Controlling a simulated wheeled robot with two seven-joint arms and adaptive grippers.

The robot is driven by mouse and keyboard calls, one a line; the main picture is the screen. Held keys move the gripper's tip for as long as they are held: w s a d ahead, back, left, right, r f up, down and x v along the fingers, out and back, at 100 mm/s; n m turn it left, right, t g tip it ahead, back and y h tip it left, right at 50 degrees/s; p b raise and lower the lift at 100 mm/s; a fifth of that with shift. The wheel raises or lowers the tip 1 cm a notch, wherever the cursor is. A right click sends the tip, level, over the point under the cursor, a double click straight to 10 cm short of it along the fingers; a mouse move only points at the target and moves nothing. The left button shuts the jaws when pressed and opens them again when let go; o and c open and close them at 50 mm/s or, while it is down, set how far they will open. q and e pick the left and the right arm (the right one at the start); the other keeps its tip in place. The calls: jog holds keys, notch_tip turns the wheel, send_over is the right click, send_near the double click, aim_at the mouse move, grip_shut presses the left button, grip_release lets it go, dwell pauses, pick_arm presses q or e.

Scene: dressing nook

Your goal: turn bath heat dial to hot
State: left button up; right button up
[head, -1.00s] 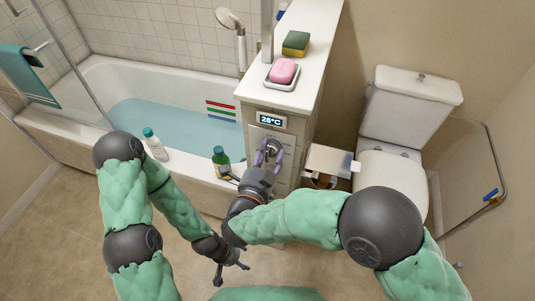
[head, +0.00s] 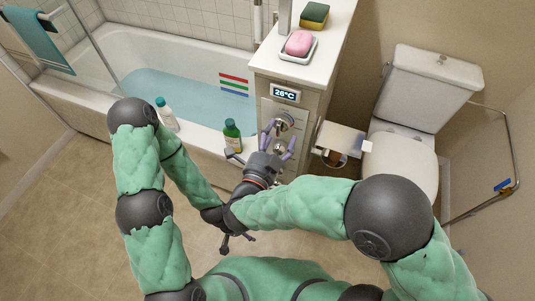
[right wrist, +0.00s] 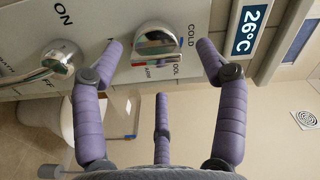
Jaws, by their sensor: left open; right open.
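The heat dial (head: 284,121) is a chrome knob on the grey panel at the end of the tiled bath wall. In the right wrist view the chrome dial (right wrist: 156,38) is at the top centre, with COLD printed beside it. The display (head: 285,92) above it reads 26°C. My right gripper (head: 279,140) is open with purple fingers, in front of the panel just below the dial and seemingly apart from it. In the right wrist view its fingers spread on either side of the dial. My left gripper (head: 228,242) is open and empty, low over the floor.
A second chrome knob (right wrist: 58,60) marked ON sits beside the dial. A green bottle (head: 232,135) and a white bottle (head: 167,115) stand on the bath rim. A paper holder (head: 342,138) and the toilet (head: 405,165) are to the right. Pink soap (head: 299,42) lies on the ledge.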

jog(key=v, duration=0.8)
jog(key=shift+s+r, duration=0.1)
jog(key=shift+s, duration=0.05)
dwell(0.4)
